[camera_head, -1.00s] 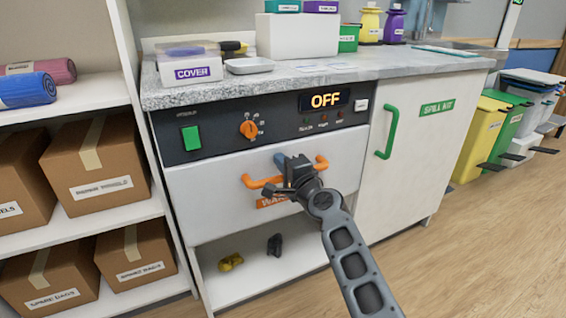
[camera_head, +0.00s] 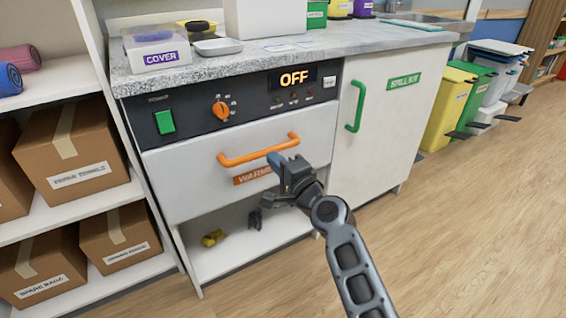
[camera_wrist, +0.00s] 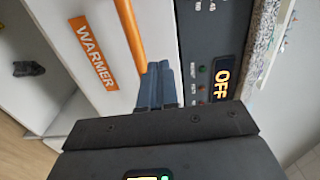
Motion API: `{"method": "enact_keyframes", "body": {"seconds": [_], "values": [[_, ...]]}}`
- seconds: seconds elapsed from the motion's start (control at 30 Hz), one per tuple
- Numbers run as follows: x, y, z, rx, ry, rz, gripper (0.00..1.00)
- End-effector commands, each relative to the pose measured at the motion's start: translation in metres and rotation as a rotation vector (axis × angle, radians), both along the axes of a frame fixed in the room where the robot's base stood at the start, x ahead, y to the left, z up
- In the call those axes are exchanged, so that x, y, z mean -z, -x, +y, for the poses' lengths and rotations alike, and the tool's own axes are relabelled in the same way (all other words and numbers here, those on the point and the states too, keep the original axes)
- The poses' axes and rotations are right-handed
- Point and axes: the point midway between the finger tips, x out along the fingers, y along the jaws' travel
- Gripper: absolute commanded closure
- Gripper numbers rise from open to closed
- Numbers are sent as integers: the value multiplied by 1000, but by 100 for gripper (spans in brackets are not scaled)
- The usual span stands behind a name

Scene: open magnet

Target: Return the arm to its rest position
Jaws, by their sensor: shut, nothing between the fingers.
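My gripper (camera_head: 277,160) is in front of the warmer drawer (camera_head: 190,182), its fingers shut with nothing between them. In the wrist view the shut blue-grey fingers (camera_wrist: 158,85) show beside the orange drawer handle (camera_wrist: 120,28). In the head view the orange handle (camera_head: 245,157) is left of and above the fingertips; whether they touch cannot be told. The drawer looks closed. Its orange label reads WARMER in the wrist view (camera_wrist: 93,53) and is partly hidden by my gripper in the head view. My arm reaches in from the bottom right.
The control panel display (camera_head: 294,78) reads OFF. A green-handled cabinet (camera_head: 385,130) stands to the right, boxes on a shelf (camera_head: 75,165) to the left. Small yellow (camera_head: 214,238) and dark (camera_head: 255,218) items lie in the open space below the drawer. The floor (camera_head: 470,230) at right is clear.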

Motion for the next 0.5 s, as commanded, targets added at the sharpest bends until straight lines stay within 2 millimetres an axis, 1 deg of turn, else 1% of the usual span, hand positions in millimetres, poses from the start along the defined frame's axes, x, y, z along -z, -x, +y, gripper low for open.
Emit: {"method": "enact_keyframes", "body": {"seconds": [0.03, 0.1, 0.2, 0.3, 0.37, 0.47, 0.5], "values": [[-1, 7, -5, 1, 0, 1, 100], [0, 13, -10, 1, 0, 1, 100], [0, 20, -14, 1, -1, 1, 100], [4, 26, -18, 5, 6, 1, 100], [12, 33, -24, 16, 23, 0, 100], [37, 55, -41, 50, 79, -3, 100], [49, 67, -50, 69, 111, -6, 100]]}}
